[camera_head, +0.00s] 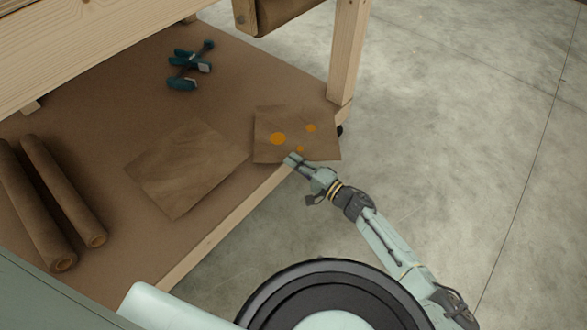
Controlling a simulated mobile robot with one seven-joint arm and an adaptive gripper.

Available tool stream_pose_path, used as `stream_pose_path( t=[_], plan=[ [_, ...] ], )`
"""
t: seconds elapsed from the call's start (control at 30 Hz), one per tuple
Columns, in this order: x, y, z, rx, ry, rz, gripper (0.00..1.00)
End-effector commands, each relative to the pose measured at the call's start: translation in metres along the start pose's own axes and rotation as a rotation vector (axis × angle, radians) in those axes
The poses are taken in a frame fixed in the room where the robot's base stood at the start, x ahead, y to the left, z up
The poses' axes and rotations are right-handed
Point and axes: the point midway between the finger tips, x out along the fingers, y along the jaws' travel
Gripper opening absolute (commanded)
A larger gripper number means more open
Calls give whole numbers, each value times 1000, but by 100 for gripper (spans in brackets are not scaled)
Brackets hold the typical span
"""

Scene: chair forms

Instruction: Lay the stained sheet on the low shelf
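The stained sheet (265,121) is a brown square with several orange spots. It is at the right end of the low shelf (120,95), close to the front post, and its lower right part reaches over the shelf's front edge. My gripper (291,160) is at the sheet's lower edge, at the shelf's front rail. The fingers are small here, and I cannot tell whether they are shut on the sheet or whether the sheet rests on the shelf. A second brown sheet (185,168), without spots, lies flat on the shelf to the left.
Two brown rolls (65,190) lie at the shelf's left. A teal and dark clamp-like tool (190,65) lies toward the back. A wooden post (348,50) stands right of the stained sheet. Bare shelf lies between the tool and the sheets. Concrete floor (470,130) is open at right.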

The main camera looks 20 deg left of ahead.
Motion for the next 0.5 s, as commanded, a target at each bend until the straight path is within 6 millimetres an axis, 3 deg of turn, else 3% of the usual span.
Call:
stream_pose_path(
  t=[0.13, 0.33, 0.5],
  plan=[
    [3, 8, 1, 0, 2, 0, 0],
    [2, 35, 1, 3, 2, 0, 0],
    [2, 35, 1, 0, 0, 0, 0]
  ],
)
